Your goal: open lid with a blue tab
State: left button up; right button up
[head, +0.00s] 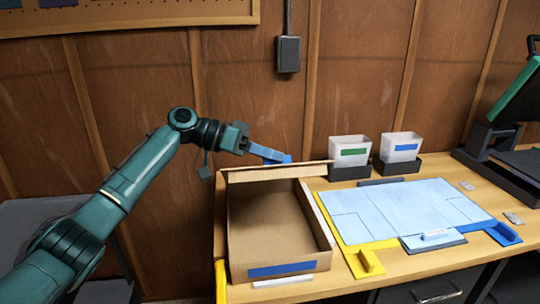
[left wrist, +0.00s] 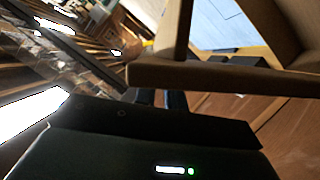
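A cardboard box (head: 318,232) stands on the bench with its inside open to view and a blue label on its front. Its cardboard lid (head: 275,174) is raised at the back edge, seen nearly edge-on. A blue tab (head: 276,157) shows just above the lid's top edge. My left gripper (head: 257,147) is at the tab, behind and above the box; whether it touches or grips the tab is unclear. In the left wrist view a cardboard edge (left wrist: 200,76) crosses just beyond my gripper (left wrist: 161,99), whose fingers are dark and mostly hidden. My right gripper is out of view.
Right of the box lies a light blue mat (head: 400,206) with yellow and blue corner pieces. Two clear bins (head: 350,150) (head: 401,147) stand behind it. A dark-framed device (head: 510,120) is at far right. A wooden wall (head: 140,75) is close behind the bench.

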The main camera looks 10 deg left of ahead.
pick_arm(q)
jog(key=o, duration=0.5)
jog(key=shift+c, duration=0.2)
jog(key=shift+a, duration=0.1)
jog(key=b+v, duration=0.1)
jog(key=v, duration=1.2)
jog(key=shift+w+a, duration=0.1)
